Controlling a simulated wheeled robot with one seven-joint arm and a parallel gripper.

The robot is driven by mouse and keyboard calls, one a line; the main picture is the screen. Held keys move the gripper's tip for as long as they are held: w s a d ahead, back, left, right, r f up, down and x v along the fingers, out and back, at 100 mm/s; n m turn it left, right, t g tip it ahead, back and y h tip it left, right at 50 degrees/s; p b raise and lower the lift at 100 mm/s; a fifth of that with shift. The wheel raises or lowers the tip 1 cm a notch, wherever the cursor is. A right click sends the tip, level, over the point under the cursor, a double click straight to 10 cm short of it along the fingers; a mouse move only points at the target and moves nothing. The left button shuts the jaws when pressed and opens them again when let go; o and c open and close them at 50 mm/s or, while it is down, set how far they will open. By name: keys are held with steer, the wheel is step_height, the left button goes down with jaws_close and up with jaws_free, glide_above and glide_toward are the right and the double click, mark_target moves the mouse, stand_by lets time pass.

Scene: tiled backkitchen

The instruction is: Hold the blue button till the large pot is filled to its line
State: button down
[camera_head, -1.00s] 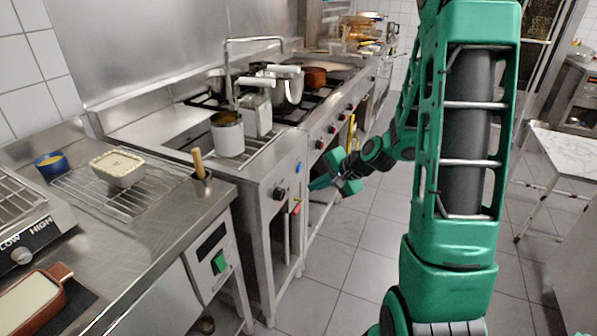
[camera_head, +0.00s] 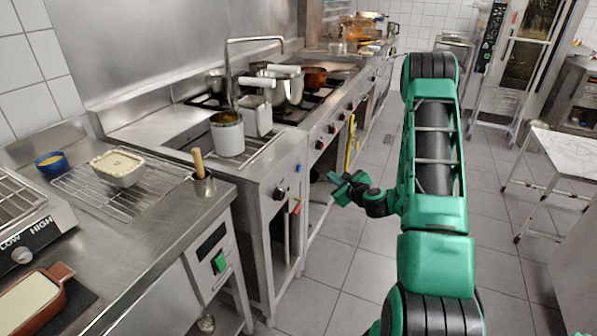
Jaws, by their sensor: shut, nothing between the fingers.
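A steel pot (camera_head: 286,92) with white handles sits on the stove; I cannot see its inside or a fill line. A light cylindrical pot (camera_head: 228,138) with brown contents stands on the grate under the thin tap spout (camera_head: 230,80). I cannot tell which of them is the large pot.
A green switch (camera_head: 219,262) is on the near counter's front. A wooden-handled tool stands in a holder (camera_head: 204,186) at the counter corner. A white-topped table (camera_head: 572,155) stands at right. The tiled floor (camera_head: 345,240) between is clear.

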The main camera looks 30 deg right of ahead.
mark_target(299, 168)
steer(key=w+a, duration=0.5)
steer(key=w, duration=0.2)
steer(key=shift+a, duration=0.3)
steer(key=shift+w+a, duration=0.1)
stand_by(2.1)
steer(key=shift+w+a, duration=0.15)
steer(key=shift+w+a, duration=0.35)
steer(key=shift+w, duration=0.05)
stand_by(4.2)
